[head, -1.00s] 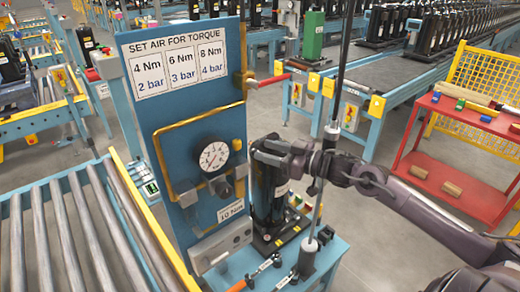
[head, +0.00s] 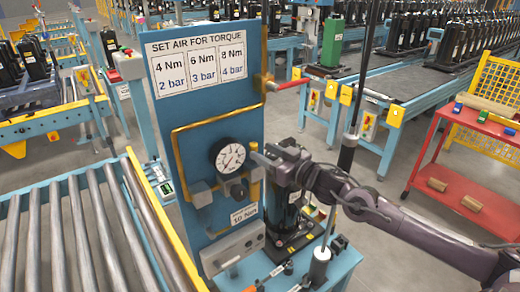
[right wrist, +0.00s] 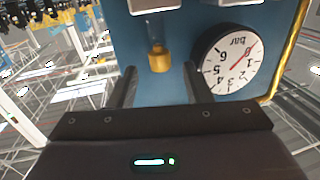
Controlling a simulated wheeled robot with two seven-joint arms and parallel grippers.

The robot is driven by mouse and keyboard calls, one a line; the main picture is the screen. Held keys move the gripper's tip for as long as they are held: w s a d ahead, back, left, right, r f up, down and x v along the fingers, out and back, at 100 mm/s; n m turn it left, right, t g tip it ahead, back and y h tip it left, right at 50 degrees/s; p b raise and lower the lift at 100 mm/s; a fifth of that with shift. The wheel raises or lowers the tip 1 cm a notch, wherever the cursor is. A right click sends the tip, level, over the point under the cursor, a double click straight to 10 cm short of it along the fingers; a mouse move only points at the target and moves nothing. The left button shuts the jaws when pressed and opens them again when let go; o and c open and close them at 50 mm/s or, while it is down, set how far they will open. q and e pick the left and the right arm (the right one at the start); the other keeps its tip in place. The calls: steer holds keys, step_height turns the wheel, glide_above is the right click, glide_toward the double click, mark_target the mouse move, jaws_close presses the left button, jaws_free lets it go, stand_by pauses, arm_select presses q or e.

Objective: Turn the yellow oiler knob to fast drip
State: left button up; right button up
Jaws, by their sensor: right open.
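The yellow oiler knob (right wrist: 158,60) shows in the right wrist view, at the end of a clear tube on the blue panel (right wrist: 178,35). It lies in the gap between the two dark fingers of my right gripper (right wrist: 160,88), ahead of them. I see no finger touching it. In the head view my right gripper (head: 264,162) is open at the panel's right edge, just right of the round gauge (head: 230,155); it hides the knob there. The gauge also shows in the right wrist view (right wrist: 233,60). My left gripper is not in view.
A brass pipe (head: 185,129) frames the gauge, with grey valve blocks (head: 201,195) below. A roller conveyor (head: 80,245) is at left. A red cart (head: 465,160) is at far right.

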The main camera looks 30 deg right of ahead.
mark_target(254, 148)
steer(key=shift+x, duration=1.3)
steer(key=shift+s, duration=0.1)
steer(key=shift+c, duration=0.2)
jaws_close()
steer(key=shift+y, duration=0.3)
